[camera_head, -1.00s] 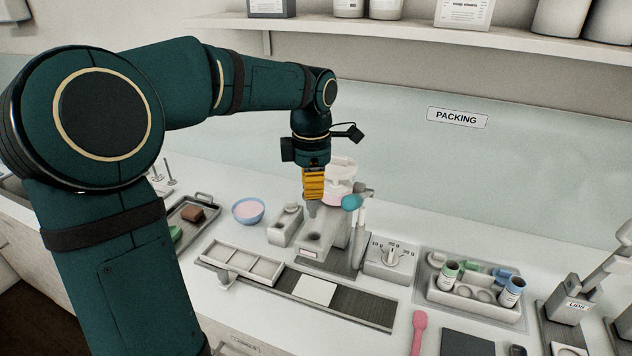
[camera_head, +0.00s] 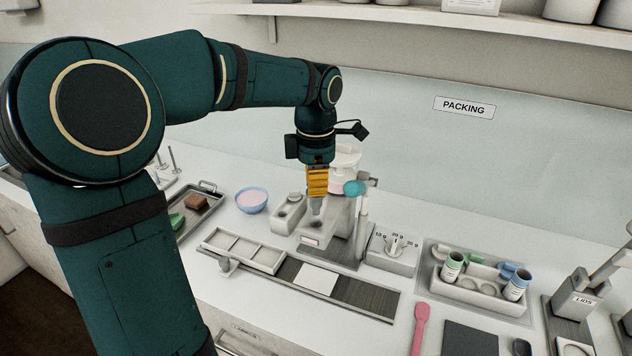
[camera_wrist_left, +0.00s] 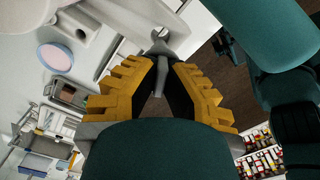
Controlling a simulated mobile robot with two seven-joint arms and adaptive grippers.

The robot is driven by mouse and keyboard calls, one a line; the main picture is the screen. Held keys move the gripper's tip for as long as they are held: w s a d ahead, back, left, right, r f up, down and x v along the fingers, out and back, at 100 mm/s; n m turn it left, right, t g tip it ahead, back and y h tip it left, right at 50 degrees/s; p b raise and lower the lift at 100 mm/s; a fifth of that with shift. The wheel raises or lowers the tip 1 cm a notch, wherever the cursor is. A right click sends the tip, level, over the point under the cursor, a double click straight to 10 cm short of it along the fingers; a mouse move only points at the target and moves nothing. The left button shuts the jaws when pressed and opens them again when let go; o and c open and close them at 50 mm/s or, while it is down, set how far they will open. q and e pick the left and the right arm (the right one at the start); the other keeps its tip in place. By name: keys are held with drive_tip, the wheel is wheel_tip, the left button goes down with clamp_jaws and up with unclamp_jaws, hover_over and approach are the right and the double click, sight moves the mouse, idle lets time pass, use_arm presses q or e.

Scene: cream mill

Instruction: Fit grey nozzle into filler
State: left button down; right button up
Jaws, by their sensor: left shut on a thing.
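My left gripper (camera_head: 317,194) points down with its yellow fingers shut on the grey nozzle (camera_head: 316,206). The nozzle's lower end hangs below the fingertips. In the left wrist view the nozzle (camera_wrist_left: 158,68) shows between the fingertips (camera_wrist_left: 160,62). The filler (camera_head: 345,178) is a pale machine with a white hopper on top and a teal knob at its side. The held nozzle is at the filler's front left, above its light base. The gripper hides part of the filler, and I cannot tell whether the nozzle touches it. My right gripper is not in view.
A blue bowl (camera_head: 252,200) and a grey tray (camera_head: 207,205) stand left of the filler. A sectioned tray (camera_head: 270,262) and dark conveyor strip (camera_head: 365,300) lie in front. A dial box (camera_head: 392,250) and a jar rack (camera_head: 470,296) stand right.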

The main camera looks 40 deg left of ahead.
sight(316, 213)
use_arm(q)
drive_tip(key=shift+f+b, duration=0.65)
drive_tip(key=shift+f, duration=0.25)
drive_tip(key=shift+f+b, duration=1.9)
drive_tip(key=shift+f, duration=1)
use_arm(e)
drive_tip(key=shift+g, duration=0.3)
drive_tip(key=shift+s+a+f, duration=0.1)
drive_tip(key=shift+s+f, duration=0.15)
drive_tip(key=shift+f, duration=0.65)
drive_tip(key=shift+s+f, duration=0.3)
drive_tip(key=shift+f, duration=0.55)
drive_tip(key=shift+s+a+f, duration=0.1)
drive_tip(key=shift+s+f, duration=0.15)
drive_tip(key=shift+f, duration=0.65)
use_arm(q)
drive_tip(key=c, duration=1.1)
unclamp_jaws()
drive_tip(key=shift+o, duration=0.2)
drive_tip(key=shift+r, duration=0.15)
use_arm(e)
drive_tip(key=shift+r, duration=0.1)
use_arm(q)
drive_tip(key=shift+r+p, duration=2.7)
drive_tip(key=shift+r, duration=0.25)
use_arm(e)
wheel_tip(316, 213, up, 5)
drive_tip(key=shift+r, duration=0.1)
use_arm(q)
drive_tip(key=shift+f, duration=0.1)
